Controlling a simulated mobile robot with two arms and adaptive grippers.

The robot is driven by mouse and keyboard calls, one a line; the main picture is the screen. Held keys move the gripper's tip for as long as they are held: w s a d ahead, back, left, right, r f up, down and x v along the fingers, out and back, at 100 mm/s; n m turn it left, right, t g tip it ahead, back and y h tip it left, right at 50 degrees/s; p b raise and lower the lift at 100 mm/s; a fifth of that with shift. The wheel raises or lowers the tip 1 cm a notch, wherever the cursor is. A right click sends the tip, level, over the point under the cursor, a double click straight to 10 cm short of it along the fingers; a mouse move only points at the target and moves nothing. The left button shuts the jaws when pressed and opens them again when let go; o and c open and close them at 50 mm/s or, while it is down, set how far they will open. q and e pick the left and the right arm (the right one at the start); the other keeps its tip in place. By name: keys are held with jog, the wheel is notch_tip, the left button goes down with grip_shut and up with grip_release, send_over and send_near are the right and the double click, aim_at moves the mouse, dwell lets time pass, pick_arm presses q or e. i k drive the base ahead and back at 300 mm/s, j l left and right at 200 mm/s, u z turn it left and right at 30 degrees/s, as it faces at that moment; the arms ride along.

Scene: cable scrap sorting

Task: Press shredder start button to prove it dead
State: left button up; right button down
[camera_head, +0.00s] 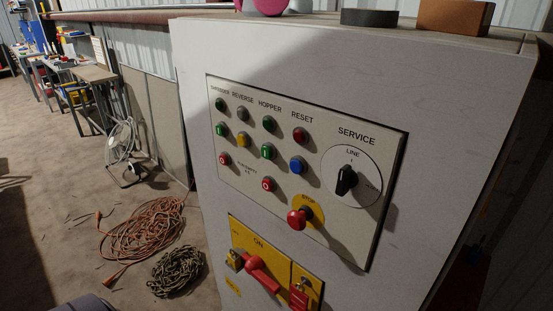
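A control panel (322,120) is on the front of a grey cabinet. Under its leftmost label, which seems to read SHREDDER, are a dark green round fitting (220,104), a green button (221,130) and a red button (224,159). A red mushroom STOP button (298,219) stands out on a yellow disc. A black SERVICE selector (346,180) has its pointer near LINE. Below is a yellow isolator plate (245,238) marked ON with a red handle (262,275). A red padlock-like item (300,296) hangs at its right. Neither of my grippers is in view.
The grey cabinet (430,110) fills the right. A black round object (369,17) and a brown block (455,17) lie on its top. An orange cable coil (143,232) and a dark coil (176,271) lie on the floor to the left, where open floor also shows.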

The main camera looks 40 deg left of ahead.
aim_at(220, 130)
jog(key=u, duration=1.55)
jog(key=j+u, duration=0.3)
jog(key=j, duration=0.3)
jog(key=j+u, duration=0.25)
jog(key=j, duration=0.35)
